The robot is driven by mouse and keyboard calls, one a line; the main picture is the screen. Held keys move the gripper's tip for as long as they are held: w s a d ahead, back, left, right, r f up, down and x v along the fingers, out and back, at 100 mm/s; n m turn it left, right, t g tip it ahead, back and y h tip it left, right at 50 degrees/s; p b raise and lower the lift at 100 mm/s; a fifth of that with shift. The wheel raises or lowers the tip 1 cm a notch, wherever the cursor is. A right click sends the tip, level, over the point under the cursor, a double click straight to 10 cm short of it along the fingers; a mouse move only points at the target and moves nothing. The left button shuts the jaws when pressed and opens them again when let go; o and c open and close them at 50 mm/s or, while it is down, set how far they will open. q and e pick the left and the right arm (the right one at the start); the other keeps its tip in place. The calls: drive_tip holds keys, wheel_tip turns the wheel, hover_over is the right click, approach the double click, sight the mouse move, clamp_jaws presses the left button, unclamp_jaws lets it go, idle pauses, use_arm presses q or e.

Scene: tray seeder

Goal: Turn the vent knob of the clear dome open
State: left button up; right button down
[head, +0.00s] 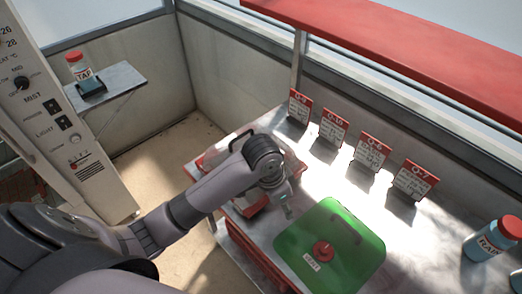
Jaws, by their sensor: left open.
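A green rounded-square cover (362,262) lies on the bench at the lower centre; whether it is a clear dome over something green, I cannot tell. A round red knob (322,250) sits on it, with a small white label beside it and a darker slot towards its far edge. Which way the knob is turned is too small to read. My left gripper (287,209) is open and empty, pointing down just beyond the cover's far left corner, apart from the knob. Its fingers are small and partly hidden by my wrist. My right gripper is out of view.
A red-and-white tray-like thing (213,161) lies behind my left arm, partly hidden. Several red-topped cards (412,181) stand along the bench's back. A blue bottle with a red cap (480,245) stands at the right. A control panel (60,110) and a small shelf (122,80) are at the left.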

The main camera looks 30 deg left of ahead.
use_arm(q)
drive_tip(key=w+a+r+g+y, duration=0.1)
drive_tip(key=w+a+r, duration=0.5)
drive_tip(key=r, duration=0.4)
drive_tip(key=w+a+r+g+y, duration=0.1)
drive_tip(key=w+a+r, duration=0.55)
drive_tip(key=r, duration=0.35)
drive_tip(key=f, duration=0.6)
drive_tip(key=f+p, duration=0.1)
drive_tip(key=f, duration=0.5)
drive_tip(key=f+p, duration=0.1)
drive_tip(key=f, duration=0.4)
drive_tip(key=shift+s+a+f, duration=0.15)
drive_tip(key=shift+s+f, duration=0.2)
drive_tip(key=shift+f, duration=0.05)
drive_tip(key=shift+c, duration=0.4)
clamp_jaws()
